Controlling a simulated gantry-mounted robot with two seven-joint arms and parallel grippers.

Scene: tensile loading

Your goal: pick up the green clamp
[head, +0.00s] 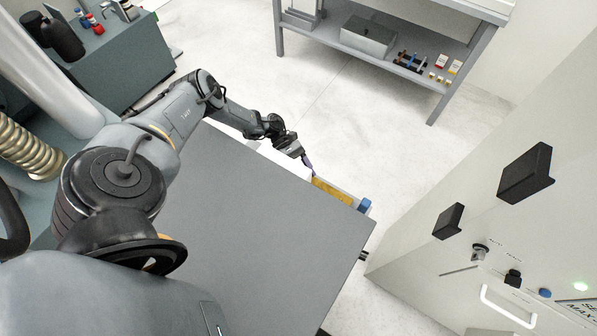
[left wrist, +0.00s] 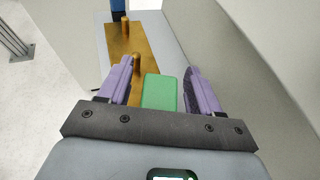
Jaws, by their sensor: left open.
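The green clamp (left wrist: 160,92) shows in the left wrist view as a green block between the two purple fingers of my left gripper (left wrist: 158,88). The fingers are apart, with a gap on each side of the block. The lower part of the block is hidden behind the gripper body. In the head view my left gripper (head: 307,163) reaches down at the far edge of the grey table, beside a brass-coloured plate (head: 332,191). The green clamp cannot be made out in the head view. My right gripper is not in view.
The brass plate, with upright pegs, also shows in the left wrist view (left wrist: 120,58). A blue part (head: 364,205) stands at its end. A large pale machine (head: 500,220) stands at right; a shelved bench (head: 400,50) is at the back.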

